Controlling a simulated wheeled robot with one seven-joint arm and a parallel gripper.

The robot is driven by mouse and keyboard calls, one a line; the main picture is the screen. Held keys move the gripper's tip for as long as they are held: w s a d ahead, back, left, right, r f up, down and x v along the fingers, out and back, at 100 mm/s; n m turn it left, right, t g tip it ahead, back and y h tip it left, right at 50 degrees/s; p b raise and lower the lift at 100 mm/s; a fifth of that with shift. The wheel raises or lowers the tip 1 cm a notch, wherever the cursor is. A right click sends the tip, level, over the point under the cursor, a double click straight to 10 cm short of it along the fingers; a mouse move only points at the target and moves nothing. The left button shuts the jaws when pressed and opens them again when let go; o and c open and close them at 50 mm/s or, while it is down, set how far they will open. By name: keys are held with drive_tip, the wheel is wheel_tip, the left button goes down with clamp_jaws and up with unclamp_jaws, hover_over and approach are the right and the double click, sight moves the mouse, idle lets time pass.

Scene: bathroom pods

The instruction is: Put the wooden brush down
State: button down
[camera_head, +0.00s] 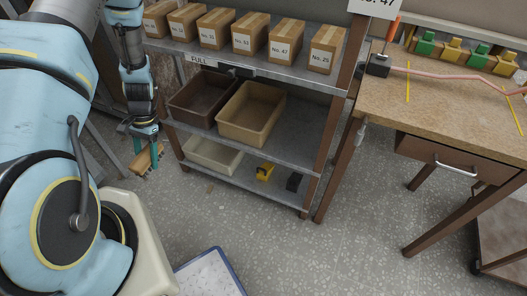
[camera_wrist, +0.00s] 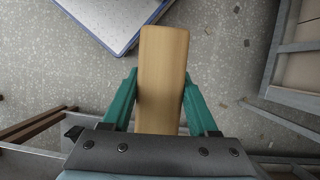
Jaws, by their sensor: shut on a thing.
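The wooden brush (camera_wrist: 163,75) is a light wooden block, seen from its smooth back in the wrist view, lengthwise between the fingers. My gripper (camera_wrist: 160,95) has its two green fingers closed on the sides of the brush. In the head view, my gripper (camera_head: 147,150) hangs at the left, in front of the shelf rack's left end, with the brush (camera_head: 147,159) held in the air. Its bristles are hard to make out.
The rack's middle shelf holds a brown bin (camera_head: 196,98) and a tan bin (camera_head: 250,115). The lower shelf (camera_head: 240,178) holds a cream tray (camera_head: 212,156), a yellow item (camera_head: 265,172) and a dark item (camera_head: 294,182). A blue-edged board (camera_head: 210,275) lies on the floor. A workbench (camera_head: 440,105) stands right.

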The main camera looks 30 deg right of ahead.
drive_tip(key=s+d+f+m+t+h+b, duration=0.1)
drive_tip(key=d+f+m+t+b, duration=0.3)
drive_tip(key=d+m+b, duration=0.6)
drive_tip(key=s+d+f+m+t+b, duration=0.1)
drive_tip(key=d+f+m+t+b, duration=0.2)
drive_tip(key=d+f+m+b, duration=0.55)
drive_tip(key=s+d+m+g+h+b, duration=0.1)
drive_tip(key=s+d+m+h+b, duration=0.2)
drive_tip(key=s+d+m+b, duration=0.5)
drive_tip(key=s+d+m+g+h+b, duration=0.1)
drive_tip(key=s+d+m+h+b, duration=0.25)
drive_tip(key=s+d+m, duration=0.6)
drive_tip(key=p, duration=0.1)
hover_over(293, 142)
drive_tip(key=shift+s+a+f+m, duration=0.3)
drive_tip(key=shift+a+f+m, duration=0.1)
drive_tip(key=shift+f+b, duration=0.45)
drive_tip(key=shift+f, duration=1.25)
drive_tip(key=shift+f, duration=0.15)
drive_tip(key=shift+c, duration=0.8)
unclamp_jaws()
